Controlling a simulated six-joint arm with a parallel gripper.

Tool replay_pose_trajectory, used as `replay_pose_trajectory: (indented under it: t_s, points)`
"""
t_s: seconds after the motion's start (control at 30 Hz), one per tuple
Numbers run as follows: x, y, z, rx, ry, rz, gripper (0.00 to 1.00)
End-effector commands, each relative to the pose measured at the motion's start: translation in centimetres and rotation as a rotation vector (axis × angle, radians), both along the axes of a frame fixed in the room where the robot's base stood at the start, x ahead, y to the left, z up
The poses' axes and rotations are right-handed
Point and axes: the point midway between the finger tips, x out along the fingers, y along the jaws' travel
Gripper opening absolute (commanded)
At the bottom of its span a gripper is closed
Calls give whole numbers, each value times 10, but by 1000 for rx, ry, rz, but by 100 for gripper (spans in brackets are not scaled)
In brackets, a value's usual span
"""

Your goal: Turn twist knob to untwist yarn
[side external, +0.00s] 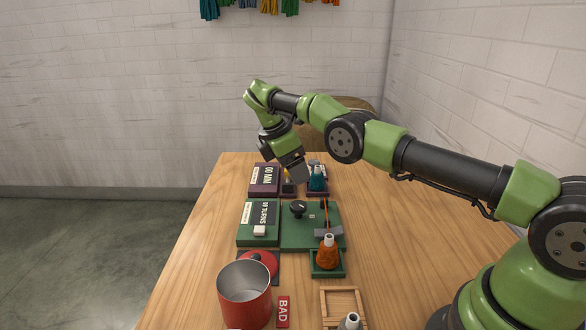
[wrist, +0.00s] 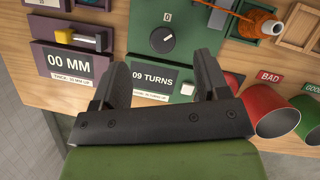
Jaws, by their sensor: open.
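The twist knob (wrist: 162,40) is a round black dial with a white pointer mark on a green panel (wrist: 185,15). It also shows in the side view (side external: 297,208). Beside it a black display (wrist: 158,75) reads "09 TURNS". A white button (wrist: 188,90) sits by the display. Orange yarn (wrist: 256,22) on a cone stands at the panel's end, with an orange strand running to it. My gripper (wrist: 167,60) is open and empty. In the side view it hangs above the far part of the table, apart from the knob.
A purple unit (wrist: 70,65) reading "00 MM" has a yellow-and-white slider (wrist: 80,37). A red bin (side external: 245,292) with a "BAD" sign (side external: 283,311) is at the near side. Wooden trays (side external: 342,305) lie at the near right.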

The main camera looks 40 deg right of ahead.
Motion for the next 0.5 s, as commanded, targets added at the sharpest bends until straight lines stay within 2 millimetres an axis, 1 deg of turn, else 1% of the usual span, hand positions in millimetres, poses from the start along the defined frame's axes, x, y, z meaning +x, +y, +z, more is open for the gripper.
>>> replay_pose_trajectory:
  t_s: [0.13, 0.23, 0.37, 0.5]
  points:
    - [0, -1, 0, -6, 6, 19, 68]
    - [2, -2, 2, -24, 18, 90, 68]
    - [5, -3, 4, -53, 40, 266, 68]
    - [3, 2, 3, -58, 45, 481, 68]
